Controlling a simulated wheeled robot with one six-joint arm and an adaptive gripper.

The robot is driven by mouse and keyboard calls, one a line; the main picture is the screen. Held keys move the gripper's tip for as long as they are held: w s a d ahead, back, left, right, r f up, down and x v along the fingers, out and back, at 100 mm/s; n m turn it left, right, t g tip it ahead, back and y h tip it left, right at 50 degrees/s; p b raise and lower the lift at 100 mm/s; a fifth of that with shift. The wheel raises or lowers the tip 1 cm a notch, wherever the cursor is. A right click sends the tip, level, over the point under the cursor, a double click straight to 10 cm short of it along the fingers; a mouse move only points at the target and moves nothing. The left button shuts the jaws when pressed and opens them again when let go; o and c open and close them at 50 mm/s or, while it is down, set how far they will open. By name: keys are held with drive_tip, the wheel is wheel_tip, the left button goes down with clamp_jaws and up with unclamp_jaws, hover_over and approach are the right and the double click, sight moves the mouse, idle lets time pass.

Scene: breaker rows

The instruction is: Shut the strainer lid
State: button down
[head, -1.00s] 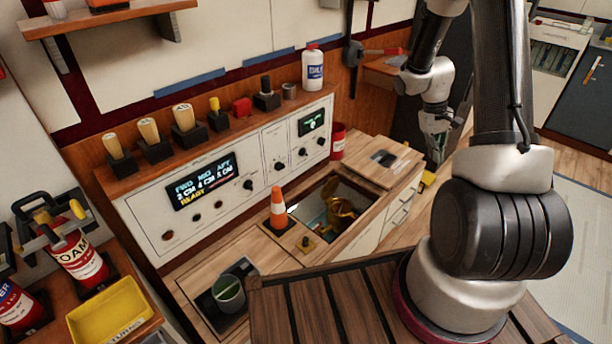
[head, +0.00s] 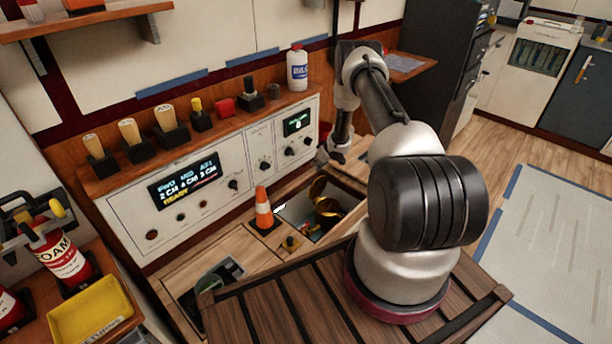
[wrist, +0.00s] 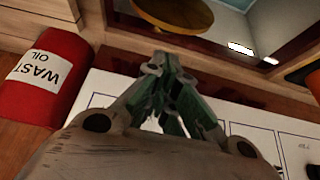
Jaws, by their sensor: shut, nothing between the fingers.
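The brass strainer (head: 328,207) sits down in an open well in the wooden counter. Its round lid (head: 318,188) looks raised, standing open at the back of the body. In the wrist view a gold disc (wrist: 178,12), which looks like the lid, is cut off by the top edge. My gripper (head: 325,158) is above the counter near the far side of the well, close to the control panel. In the wrist view its green fingers (wrist: 175,100) are together and empty, apart from the gold disc. The strainer's lower part is hidden in the well.
An orange and white cone (head: 264,212) and a small brass knob (head: 291,243) stand beside the well. The control panel (head: 215,185) rises behind. A red waste oil can (wrist: 45,78) is close to my gripper. A slatted wooden top (head: 280,305) lies in front.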

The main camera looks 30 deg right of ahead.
sight(319, 182)
drive_tip(key=x, duration=0.9)
drive_tip(key=shift+f, duration=0.3)
drive_tip(key=shift+s+d+r+t, duration=0.2)
drive_tip(key=shift+s+d+t, duration=0.1)
drive_tip(key=shift+s+t, duration=0.3)
drive_tip(key=shift+s+d+r+t+y, duration=0.1)
drive_tip(key=shift+s+d+t+y, duration=0.1)
drive_tip(key=shift+s, duration=0.15)
drive_tip(key=shift+s+d+t+y, duration=0.1)
drive_tip(key=shift+s+t, duration=0.1)
drive_tip(key=shift+s, duration=0.15)
drive_tip(key=shift+t, duration=0.5)
drive_tip(key=s, duration=0.1)
drive_tip(key=s+d, duration=0.1)
drive_tip(key=s, duration=0.2)
drive_tip(key=shift+s+d, duration=0.3)
drive_tip(key=s+d+f, duration=0.2)
drive_tip(key=s+f, duration=0.2)
drive_tip(key=s, duration=0.3)
drive_tip(key=shift+d+f, duration=0.25)
drive_tip(key=shift+f, duration=0.05)
